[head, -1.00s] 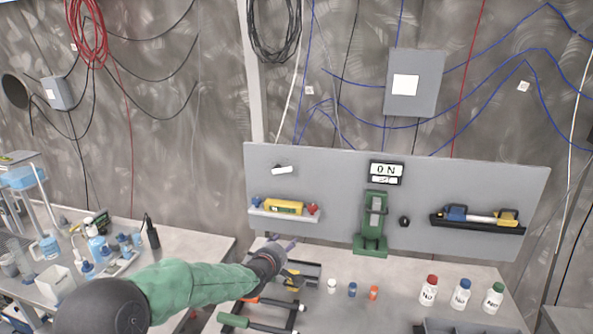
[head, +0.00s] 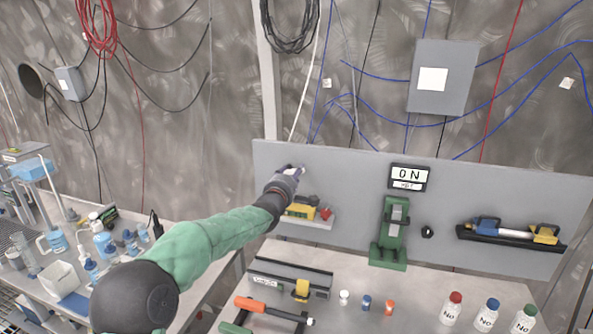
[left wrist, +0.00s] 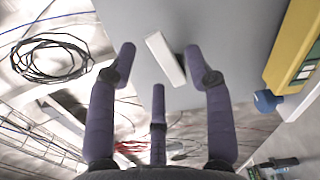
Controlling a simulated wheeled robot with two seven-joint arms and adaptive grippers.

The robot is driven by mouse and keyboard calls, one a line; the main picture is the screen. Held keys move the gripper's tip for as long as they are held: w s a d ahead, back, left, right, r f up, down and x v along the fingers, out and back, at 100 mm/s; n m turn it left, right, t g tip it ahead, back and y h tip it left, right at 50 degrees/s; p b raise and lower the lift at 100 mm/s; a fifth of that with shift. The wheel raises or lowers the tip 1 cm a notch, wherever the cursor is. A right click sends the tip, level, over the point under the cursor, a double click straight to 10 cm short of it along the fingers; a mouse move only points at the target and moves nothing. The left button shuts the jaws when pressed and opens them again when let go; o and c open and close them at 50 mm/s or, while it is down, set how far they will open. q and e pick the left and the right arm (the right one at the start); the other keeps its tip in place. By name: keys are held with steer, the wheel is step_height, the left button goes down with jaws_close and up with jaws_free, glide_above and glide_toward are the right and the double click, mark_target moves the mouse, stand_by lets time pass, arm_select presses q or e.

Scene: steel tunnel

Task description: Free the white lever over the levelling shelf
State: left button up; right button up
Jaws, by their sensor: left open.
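The white lever (left wrist: 166,59) shows in the left wrist view as a slanted white bar on the grey panel (head: 350,190). It lies between the spread purple fingers of my left gripper (left wrist: 161,66), nearer the right fingertip; I cannot tell whether they touch. In the head view my left gripper (head: 293,171) is in front of the panel and hides most or all of the lever. The gripper is open. Just below it is the levelling shelf (head: 318,223), with a yellow level (head: 302,208), partly covered by my arm. My right gripper is not in view.
A green fixture (head: 390,238) stands right of the shelf, under an ON sign (head: 409,177). A black knob (head: 427,231) and a second shelf (head: 510,240) are further right. Small bottles (head: 366,302) and tools stand on the bench below.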

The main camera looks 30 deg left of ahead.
mark_target(295, 169)
arm_select(q)
steer(key=shift+x, duration=1.9)
jaws_close()
